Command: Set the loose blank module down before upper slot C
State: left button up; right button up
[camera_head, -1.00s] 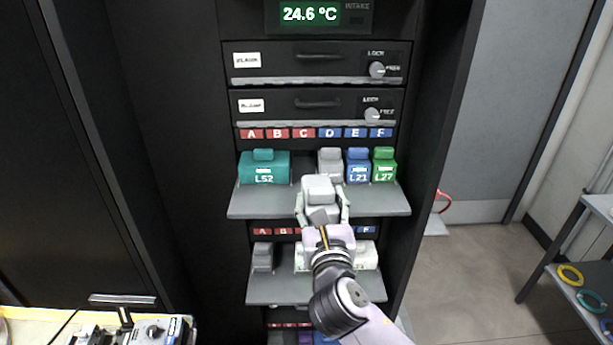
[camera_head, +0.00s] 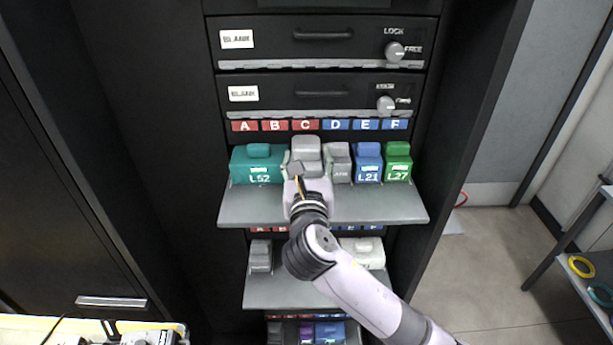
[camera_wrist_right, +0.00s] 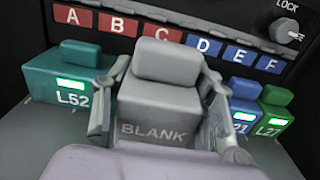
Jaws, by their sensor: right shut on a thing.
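My right gripper (camera_head: 306,178) is shut on the grey blank module (camera_head: 306,149), with a finger on each side of it. In the right wrist view the module (camera_wrist_right: 158,100) reads BLANK and stands upright below the red C label (camera_wrist_right: 162,33). In the head view it is at the upper shelf, under label C (camera_head: 305,126), between the teal L52 module (camera_head: 257,165) and another grey module (camera_head: 339,163). I cannot tell whether its underside touches the shelf. My left gripper is not in view.
The blue L21 module (camera_head: 368,163) and green L27 module (camera_head: 397,162) stand to the right. The upper shelf's (camera_head: 385,207) front strip is bare. A lower shelf (camera_head: 300,293) holds more modules. Two drawers with lock knobs (camera_head: 394,52) are above.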

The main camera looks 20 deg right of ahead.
jog(key=shift+d+f, duration=0.1)
jog(key=shift+f, duration=0.3)
jog(key=f, duration=0.2)
jog(key=shift+w+f, duration=0.2)
jog(key=shift+f, duration=0.7)
jog(key=o, duration=0.7)
jog(key=shift+f, duration=0.15)
jog(key=o, duration=0.5)
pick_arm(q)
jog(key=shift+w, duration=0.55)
pick_arm(e)
jog(key=shift+s, duration=0.1)
